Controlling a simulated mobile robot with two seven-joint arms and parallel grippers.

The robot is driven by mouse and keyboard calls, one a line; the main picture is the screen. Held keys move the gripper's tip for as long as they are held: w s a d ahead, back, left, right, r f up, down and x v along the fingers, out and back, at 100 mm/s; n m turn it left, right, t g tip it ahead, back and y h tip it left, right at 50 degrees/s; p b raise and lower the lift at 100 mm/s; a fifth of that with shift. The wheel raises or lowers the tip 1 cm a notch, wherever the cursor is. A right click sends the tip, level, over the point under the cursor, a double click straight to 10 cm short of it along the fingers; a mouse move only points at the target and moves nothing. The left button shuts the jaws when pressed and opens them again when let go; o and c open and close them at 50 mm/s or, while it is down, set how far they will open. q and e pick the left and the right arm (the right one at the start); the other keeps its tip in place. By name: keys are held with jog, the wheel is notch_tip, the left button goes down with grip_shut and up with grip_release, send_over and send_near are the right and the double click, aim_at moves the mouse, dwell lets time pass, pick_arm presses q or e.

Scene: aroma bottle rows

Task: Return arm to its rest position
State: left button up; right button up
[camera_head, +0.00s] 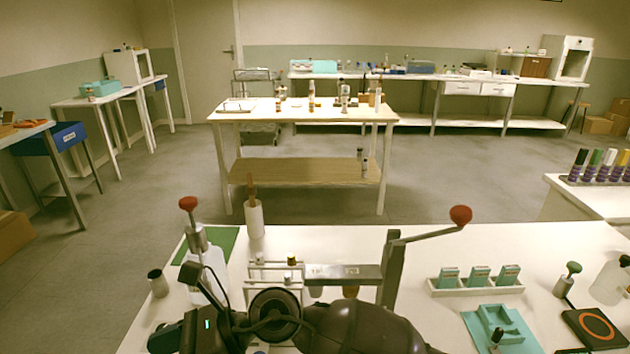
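One dark arm of mine crosses the bottom of the head view, from the lower middle towards the left. It looks like my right arm, since its thick link lies to the right of its hand. The hand with a green light, my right gripper (200,326), is at the lower left, over or in front of the near table (440,310). It overlaps a white bottle (207,274) in the picture; whether they touch I cannot tell. Its fingertips are not clear, and I see nothing surely held. No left gripper shows.
A press with a red-knobbed lever (460,215) stands close behind the arm. A tray of teal boxes (475,290) is right. The middle right of the table is partly clear.

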jog(key=w+d+r+m+t+y, duration=0.35)
jog(key=d+m+t, duration=0.25)
jog(key=m+t, duration=0.4)
jog(key=w+d+r+m+t+y, duration=0.25)
jog(key=w+d+m+t, duration=0.25)
jog(key=m+t, duration=0.5)
jog(key=w+d+f+m+t+h, duration=0.15)
jog(key=d+f+m+h, duration=0.25)
jog(key=d+m+h, duration=0.5)
jog(key=w+d+f+m+t+h, duration=0.1)
jog(key=d+f+m+t+h, duration=0.25)
jog(key=d+m+h, duration=0.65)
jog(key=s+d+f+m+g+h, duration=0.3)
jog(key=s+d+f+m+g, duration=0.55)
jog(key=d+f+m, duration=0.3)
jog(key=s+d+f+m+g, duration=0.2)
jog(key=s+d+f+g, duration=0.15)
jog(key=s, duration=0.65)
jog(key=s+d+f+m+g, duration=0.3)
jog(key=s+g, duration=0.2)
jog(key=s, duration=0.5)
jog(key=w+f+n+t+y+p, duration=0.1)
jog(key=w+f+t, duration=0.5)
jog(key=w+t, duration=0.2)
jog(key=shift+w+a+f+t, duration=0.2)
jog(key=shift+w+f+t, duration=0.1)
jog(key=shift+w, duration=0.1)
